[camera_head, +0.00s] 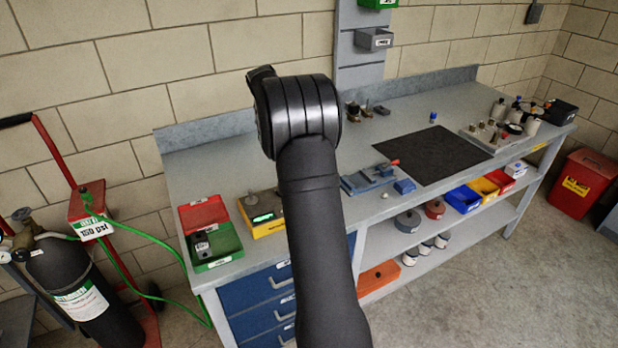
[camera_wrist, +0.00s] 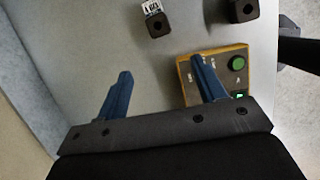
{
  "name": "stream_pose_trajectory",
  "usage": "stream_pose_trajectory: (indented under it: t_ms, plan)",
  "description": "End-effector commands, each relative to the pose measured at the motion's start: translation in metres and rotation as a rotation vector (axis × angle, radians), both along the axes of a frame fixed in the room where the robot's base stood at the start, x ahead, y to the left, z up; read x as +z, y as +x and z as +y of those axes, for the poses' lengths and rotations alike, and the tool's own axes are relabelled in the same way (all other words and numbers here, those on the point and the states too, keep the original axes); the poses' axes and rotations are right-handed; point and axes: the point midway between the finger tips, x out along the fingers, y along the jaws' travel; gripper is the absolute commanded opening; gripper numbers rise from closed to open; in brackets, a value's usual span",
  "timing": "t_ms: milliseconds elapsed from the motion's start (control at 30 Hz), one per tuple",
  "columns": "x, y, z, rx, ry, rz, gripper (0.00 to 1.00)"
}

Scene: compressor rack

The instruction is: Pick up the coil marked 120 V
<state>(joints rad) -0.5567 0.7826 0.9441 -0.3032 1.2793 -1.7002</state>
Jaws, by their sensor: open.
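In the wrist view a dark block-shaped coil (camera_wrist: 157,24) stands on the grey bench top, ahead of my gripper. Its white label is upside down in the picture and seems to read 120 V. A second dark coil (camera_wrist: 243,10) with a round hole stands to its right, partly cut off by the top edge; no marking shows on it. My gripper (camera_wrist: 160,84) is open, its two blue fingers wide apart with nothing between them. It is short of both coils. In the head view my arm hides the gripper and these coils.
A yellow tester (camera_wrist: 222,70) with a green button lies under the right finger in the wrist view. The red and green case (camera_head: 238,250) holds a dark labelled part. A vise (camera_head: 368,180) and a black mat (camera_head: 435,154) lie right of my arm.

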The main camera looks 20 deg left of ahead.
Motion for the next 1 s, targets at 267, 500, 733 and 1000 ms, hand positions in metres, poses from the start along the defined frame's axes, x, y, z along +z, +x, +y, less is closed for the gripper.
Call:
stream_pose_trajectory:
  t_ms: [267,500,733,1000]
  plan:
    - [-0.006,0.022,-0.008,0.119,-0.119,0.001,0.64]
    - [-0.054,0.036,-0.020,0.116,-0.118,0.003,0.64]
    - [-0.095,0.049,-0.031,0.117,-0.116,0.001,0.64]
    - [-0.111,0.054,-0.035,0.116,-0.114,-0.001,0.64]
